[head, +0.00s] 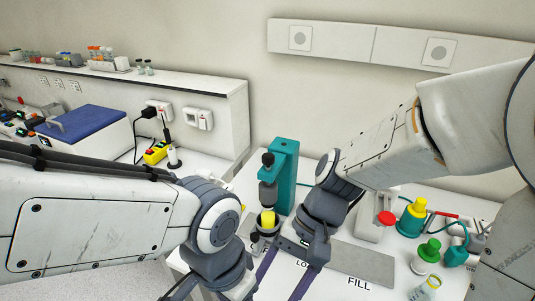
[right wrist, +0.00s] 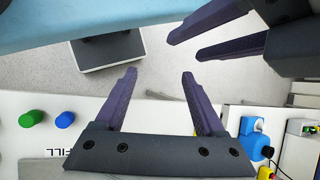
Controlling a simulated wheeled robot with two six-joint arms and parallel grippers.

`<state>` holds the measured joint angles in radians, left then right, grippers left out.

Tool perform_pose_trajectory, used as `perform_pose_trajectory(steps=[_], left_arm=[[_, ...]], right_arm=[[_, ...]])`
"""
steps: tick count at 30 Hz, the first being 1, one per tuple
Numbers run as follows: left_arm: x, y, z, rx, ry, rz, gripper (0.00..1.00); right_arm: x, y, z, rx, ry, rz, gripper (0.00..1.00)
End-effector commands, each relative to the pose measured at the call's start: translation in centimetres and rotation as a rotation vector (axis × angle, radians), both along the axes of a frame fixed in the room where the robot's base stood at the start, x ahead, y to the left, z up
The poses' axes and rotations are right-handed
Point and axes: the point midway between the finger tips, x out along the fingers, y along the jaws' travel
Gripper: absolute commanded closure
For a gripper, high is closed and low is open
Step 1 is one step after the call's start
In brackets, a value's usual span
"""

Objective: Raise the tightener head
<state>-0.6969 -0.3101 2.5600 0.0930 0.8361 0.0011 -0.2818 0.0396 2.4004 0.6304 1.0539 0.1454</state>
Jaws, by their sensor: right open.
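The teal tightener stand (head: 287,165) is upright on the bench in the head view. Its dark head (head: 268,190) hangs on the front, a black knob on top, above a yellow cap (head: 267,218) in a dark round holder (head: 263,236). Any gap between head and cap is hard to judge. My right gripper (head: 279,284) is right of and nearer than the holder, fingers toward the front edge. In the right wrist view its fingers (right wrist: 160,74) are apart and empty. My left gripper's purple fingers (right wrist: 187,50) also show there, apart and empty; it is mostly cut off in the head view.
A grey plate (head: 362,264) marked FILL lies right of the holder. A yellow-topped teal bottle (head: 412,218), a red button (head: 386,218) and a green-capped bottle (head: 429,250) stand farther right. A yellow control box (head: 155,153) is at the back left.

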Motion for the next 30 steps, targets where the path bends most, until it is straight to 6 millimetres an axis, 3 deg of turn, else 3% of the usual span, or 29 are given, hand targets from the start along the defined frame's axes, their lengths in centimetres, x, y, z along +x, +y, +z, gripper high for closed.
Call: perform_pose_trajectory(steps=[3, 5, 9, 12, 15, 19, 23, 30], left_arm=[[0.0, 0.0, 0.0, 0.0, 0.0, 0.0, 0.5], [0.0, 0.0, 0.0, 0.0, 0.0, 0.0, 0.5], [0.0, 0.0, 0.0, 0.0, 0.0, 0.0, 0.5], [0.0, 0.0, 0.0, 0.0, 0.0, 0.0, 0.5], [0.0, 0.0, 0.0, 0.0, 0.0, 0.0, 0.5], [0.0, 0.0, 0.2, 0.0, 0.0, 0.0, 0.5], [0.0, 0.0, 0.9, 0.0, 0.0, 0.0, 0.5], [0.0, 0.0, 2.8, 0.0, 0.0, 0.001, 0.5]], right_arm=[[5.6, 1.7, 1.4, 0.189, 0.284, -0.416, 0.29], [9.4, 1.7, 2.4, 0.309, 0.407, -0.613, 0.29], [18.6, -1.5, 4.3, 0.606, 0.615, -0.98, 0.29], [23.0, -4.8, 5.0, 0.774, 0.691, -1.142, 0.29], [25.4, -7.2, 5.4, 0.88, 0.725, -1.227, 0.29], [26.6, -8.1, 5.7, 0.929, 0.739, -1.264, 0.29], [27.1, -6.7, 5.9, 0.929, 0.742, -1.262, 0.29], [28.8, -2.4, 6.0, 0.925, 0.742, -1.259, 0.29]])
